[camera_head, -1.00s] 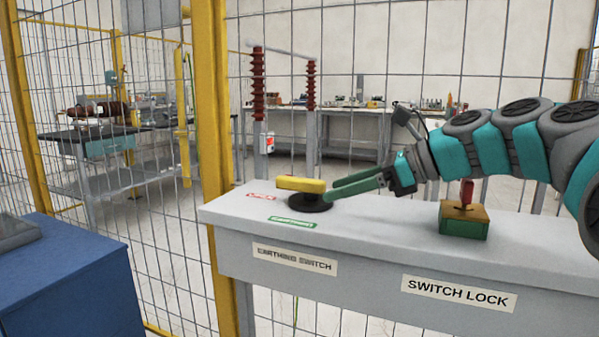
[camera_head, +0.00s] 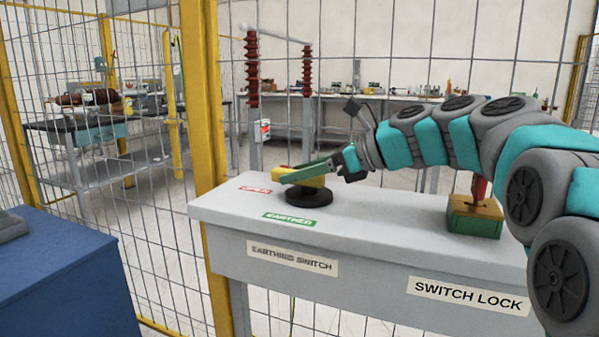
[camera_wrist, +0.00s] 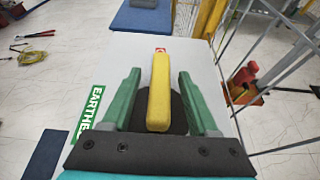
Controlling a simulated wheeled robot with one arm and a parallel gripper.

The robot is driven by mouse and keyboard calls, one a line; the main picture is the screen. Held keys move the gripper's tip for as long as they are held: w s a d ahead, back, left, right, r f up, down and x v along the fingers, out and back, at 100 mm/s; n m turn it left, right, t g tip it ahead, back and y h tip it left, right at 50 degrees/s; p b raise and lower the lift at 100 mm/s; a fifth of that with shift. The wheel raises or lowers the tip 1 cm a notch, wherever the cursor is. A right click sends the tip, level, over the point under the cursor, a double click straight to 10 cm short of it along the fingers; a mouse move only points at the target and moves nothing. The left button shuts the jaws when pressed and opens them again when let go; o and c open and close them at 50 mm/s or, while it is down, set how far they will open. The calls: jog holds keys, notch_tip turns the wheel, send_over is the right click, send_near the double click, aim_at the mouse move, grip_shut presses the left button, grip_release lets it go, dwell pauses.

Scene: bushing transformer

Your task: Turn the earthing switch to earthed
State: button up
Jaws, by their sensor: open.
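The earthing switch has a yellow handle (camera_head: 300,176) on a round black base (camera_head: 309,197), on the grey bench (camera_head: 350,222). In the wrist view the yellow handle (camera_wrist: 159,92) points away from me towards a red label (camera_wrist: 161,50). The green EARTHED label (camera_wrist: 90,107) lies to the left of the handle there, and nearer the bench front in the head view (camera_head: 289,219). My gripper (camera_head: 298,172) has its green fingers at the handle. In the wrist view my gripper (camera_wrist: 160,90) is open, one finger on each side of the handle, with visible gaps.
The switch lock, a yellow and green box (camera_head: 475,215) with a red key (camera_head: 479,187), stands right on the bench, beneath my arm. A wire-mesh fence with a yellow post (camera_head: 205,100) stands behind. A blue cabinet (camera_head: 70,270) is at the left.

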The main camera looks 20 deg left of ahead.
jog(key=shift+a, duration=0.15)
grip_shut()
dwell(0.4)
dwell(1.0)
